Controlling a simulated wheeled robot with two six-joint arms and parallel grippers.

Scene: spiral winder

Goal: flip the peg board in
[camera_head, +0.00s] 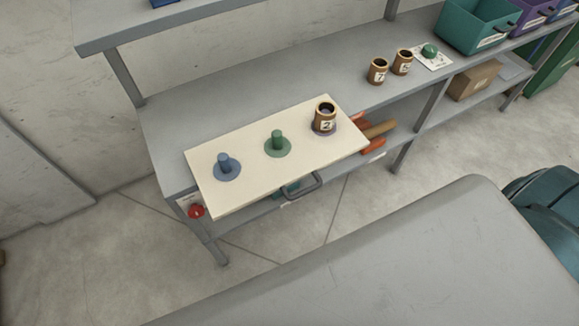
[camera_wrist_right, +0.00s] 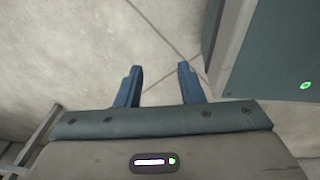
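The peg board (camera_head: 250,170) is a cream panel in the head view, lying flat at the front of the grey bench and reaching out past its front edge. It bears a blue peg (camera_head: 225,165) on the left and a green peg (camera_head: 278,142) in the middle. A brown cup marked 2 (camera_head: 324,119) stands at its right end. A dark handle (camera_head: 302,186) shows below the board's front edge. My right gripper (camera_wrist_right: 160,82) is open and empty in the right wrist view, above bare floor. My left gripper is in neither view.
Two more brown cups (camera_head: 377,71) (camera_head: 403,62) and a green knob on a white card (camera_head: 430,52) stand farther right on the bench. A teal bin (camera_head: 475,25) is behind them. A red button (camera_head: 196,211) is at the bench's left front.

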